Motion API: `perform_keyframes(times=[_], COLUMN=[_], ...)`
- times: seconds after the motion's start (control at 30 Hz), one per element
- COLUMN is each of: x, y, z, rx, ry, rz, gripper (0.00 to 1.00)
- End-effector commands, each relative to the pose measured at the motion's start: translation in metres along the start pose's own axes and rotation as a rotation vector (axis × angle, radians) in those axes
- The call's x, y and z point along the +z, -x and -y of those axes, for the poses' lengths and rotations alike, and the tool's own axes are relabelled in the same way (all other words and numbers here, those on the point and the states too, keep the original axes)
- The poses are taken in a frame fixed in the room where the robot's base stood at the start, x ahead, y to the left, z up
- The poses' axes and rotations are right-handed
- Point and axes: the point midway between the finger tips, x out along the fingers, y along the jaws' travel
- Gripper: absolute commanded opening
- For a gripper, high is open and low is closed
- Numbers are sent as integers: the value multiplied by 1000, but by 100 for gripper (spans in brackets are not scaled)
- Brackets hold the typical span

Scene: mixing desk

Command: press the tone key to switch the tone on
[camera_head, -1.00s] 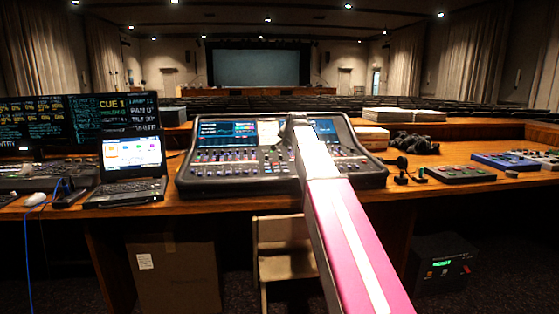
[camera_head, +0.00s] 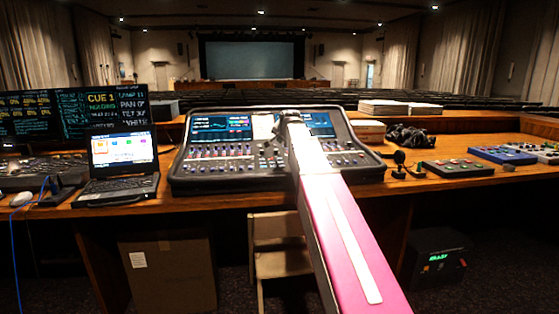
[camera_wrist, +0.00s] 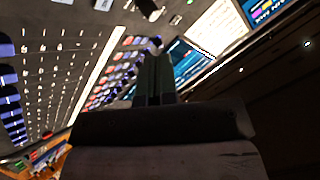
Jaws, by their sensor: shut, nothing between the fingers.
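The mixing console (camera_head: 225,172) stands on the desk in the middle of the head view, with lit screens along its back and rows of coloured keys and faders. I cannot tell which key is the tone key. My arm reaches over the console from the lower right, and its end hides part of the panel. My gripper (camera_wrist: 153,75) is shut and empty in the wrist view, its fingers over the console panel (camera_wrist: 65,75). Keys and a screen show around the fingertips. I cannot tell whether the tips touch the panel.
A laptop (camera_head: 122,162) and monitors (camera_head: 72,115) stand left of the console. On the right are a box (camera_head: 367,131), a dark cable heap (camera_head: 410,137), a small keypad box (camera_head: 457,168) and a blue device (camera_head: 502,154). A chair (camera_head: 277,230) stands below the desk front.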

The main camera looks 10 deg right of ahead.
Motion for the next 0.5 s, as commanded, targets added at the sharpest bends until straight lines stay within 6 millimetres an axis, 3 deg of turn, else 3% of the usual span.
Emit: perform_keyframes(times=[0.5], x=[27], y=[-36], z=[-27], rx=[0], ry=[1], rz=[0], gripper=[0])
